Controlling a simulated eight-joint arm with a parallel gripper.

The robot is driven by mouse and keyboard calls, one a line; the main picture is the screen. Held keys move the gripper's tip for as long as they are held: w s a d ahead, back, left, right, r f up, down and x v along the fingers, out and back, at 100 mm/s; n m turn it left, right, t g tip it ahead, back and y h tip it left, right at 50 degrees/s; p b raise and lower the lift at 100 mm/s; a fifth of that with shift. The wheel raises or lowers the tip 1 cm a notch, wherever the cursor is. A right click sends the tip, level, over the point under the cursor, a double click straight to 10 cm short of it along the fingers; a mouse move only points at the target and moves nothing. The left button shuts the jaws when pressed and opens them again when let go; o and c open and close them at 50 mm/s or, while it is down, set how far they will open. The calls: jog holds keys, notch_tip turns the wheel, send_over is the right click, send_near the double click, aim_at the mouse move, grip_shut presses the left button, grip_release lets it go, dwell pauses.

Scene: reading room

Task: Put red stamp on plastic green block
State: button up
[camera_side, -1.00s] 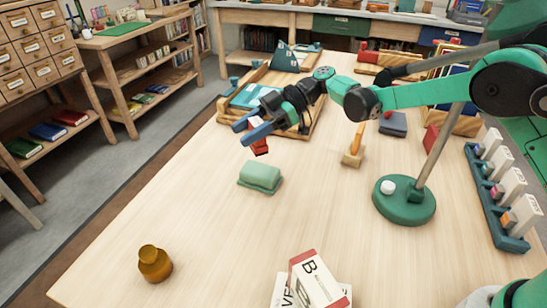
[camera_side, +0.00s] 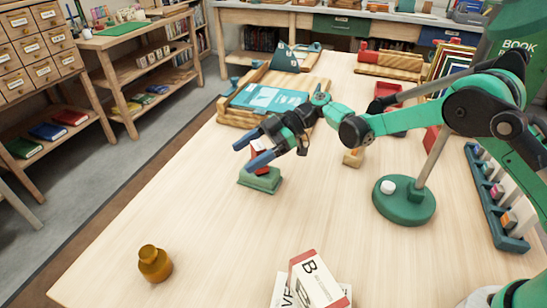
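The green plastic block (camera_side: 261,181) lies on the wooden table left of centre. The red stamp (camera_side: 260,165) stands on top of it and looks roughly upright. My gripper (camera_side: 248,154) is around the stamp's upper part, with its two blue fingers spread on either side. The fingers look apart from the stamp, though the near finger hides part of it.
A green lamp base (camera_side: 404,203) with a slanted pole stands right of the block. A wooden tray (camera_side: 238,117) lies behind. The table's left middle is clear.

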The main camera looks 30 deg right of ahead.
aim_at(261, 143)
jog(key=v, duration=0.7)
jog(key=shift+d+r, duration=0.25)
jog(key=shift+r, duration=0.05)
jog(key=s+d+r+m+t+h, duration=0.35)
jog(key=s+r+m+h, duration=0.3)
jog(key=m, duration=0.35)
jog(key=s+d+f+m+t+h, duration=0.1)
jog(key=s+d+m+t+h, duration=0.1)
jog(key=s+d+m+h, duration=0.1)
jog(key=s+d+f+m+t+h, duration=0.1)
jog(key=s+d+m+h, duration=0.3)
jog(key=s, duration=0.4)
jog(key=shift+s+d+m+t, duration=0.25)
jog(key=shift+m+t, duration=0.1)
jog(key=shift+m, duration=0.15)
